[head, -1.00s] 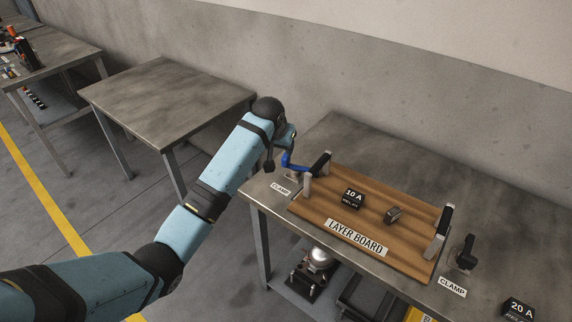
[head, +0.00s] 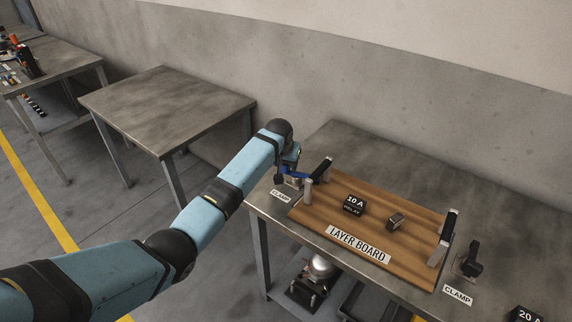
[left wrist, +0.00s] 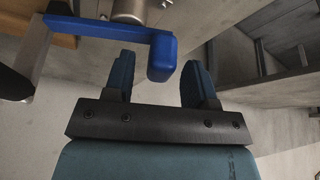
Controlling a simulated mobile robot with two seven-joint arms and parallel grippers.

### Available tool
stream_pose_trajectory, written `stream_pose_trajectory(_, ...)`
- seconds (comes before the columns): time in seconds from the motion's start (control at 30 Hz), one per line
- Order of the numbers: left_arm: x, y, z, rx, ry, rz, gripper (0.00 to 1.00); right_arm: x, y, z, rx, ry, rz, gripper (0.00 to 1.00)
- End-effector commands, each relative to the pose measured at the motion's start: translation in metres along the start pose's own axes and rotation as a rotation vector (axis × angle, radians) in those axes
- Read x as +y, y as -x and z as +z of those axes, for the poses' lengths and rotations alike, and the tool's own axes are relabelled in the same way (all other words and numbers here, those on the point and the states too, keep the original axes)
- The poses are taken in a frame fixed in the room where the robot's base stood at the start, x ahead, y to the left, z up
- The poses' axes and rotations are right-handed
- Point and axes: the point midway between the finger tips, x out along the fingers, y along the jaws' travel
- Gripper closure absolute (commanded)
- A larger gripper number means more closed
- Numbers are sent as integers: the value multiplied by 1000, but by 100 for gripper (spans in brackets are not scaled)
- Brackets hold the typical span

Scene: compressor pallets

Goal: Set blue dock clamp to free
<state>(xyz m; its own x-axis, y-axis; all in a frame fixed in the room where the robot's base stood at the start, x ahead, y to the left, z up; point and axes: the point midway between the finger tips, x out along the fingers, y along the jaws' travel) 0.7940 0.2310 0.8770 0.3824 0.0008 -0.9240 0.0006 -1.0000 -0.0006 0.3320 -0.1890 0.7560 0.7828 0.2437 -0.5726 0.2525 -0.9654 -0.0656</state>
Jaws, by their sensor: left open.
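My left gripper (left wrist: 160,80) is open. In the head view the left gripper (head: 291,165) is over the clamp's left part and hides some of it. I cannot tell whether a finger touches the lever. My right gripper is not in view.
A 10 A relay (head: 354,205) and a small metal part (head: 396,221) lie on the board. A dark clamp (head: 470,260) stands right of it, with a 20 A relay (head: 525,314) at the lower right. An empty table (head: 165,100) stands to the left.

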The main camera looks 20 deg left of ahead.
Motion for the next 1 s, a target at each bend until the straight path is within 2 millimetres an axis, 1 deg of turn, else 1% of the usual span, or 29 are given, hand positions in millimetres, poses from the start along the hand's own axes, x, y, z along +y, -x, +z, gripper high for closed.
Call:
stream_pose_trajectory(0.13, 0, -8, 0, -1, 0, 0, 49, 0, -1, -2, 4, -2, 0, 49)
stream_pose_trajectory(0.4, 0, -9, 0, 0, 0, 0, 49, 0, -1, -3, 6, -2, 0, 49)
stream_pose_trajectory(0.47, 0, -9, 0, 0, 0, 0, 63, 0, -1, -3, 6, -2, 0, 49)
stream_pose_trajectory(0.5, 0, -9, 0, 0, 0, 0, 72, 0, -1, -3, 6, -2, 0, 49)
stream_pose_trajectory(0.57, 0, -9, 0, 0, 0, 0, 86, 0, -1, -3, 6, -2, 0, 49)
stream_pose_trajectory(0.6, 0, -9, 0, 0, 0, 0, 95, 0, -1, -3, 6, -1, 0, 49)
stream_pose_trajectory(0.63, 0, -9, 0, 0, 0, 0, 100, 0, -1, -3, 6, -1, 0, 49)
stream_pose_trajectory(0.77, 0, -8, 0, 0, 2, 0, 100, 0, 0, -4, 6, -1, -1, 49)
stream_pose_trajectory(0.83, 1, -6, 0, -1, 17, -6, 100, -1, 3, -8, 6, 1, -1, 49)
stream_pose_trajectory(1.0, 2, 0, 3, -5, 134, -53, 100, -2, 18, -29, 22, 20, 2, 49)
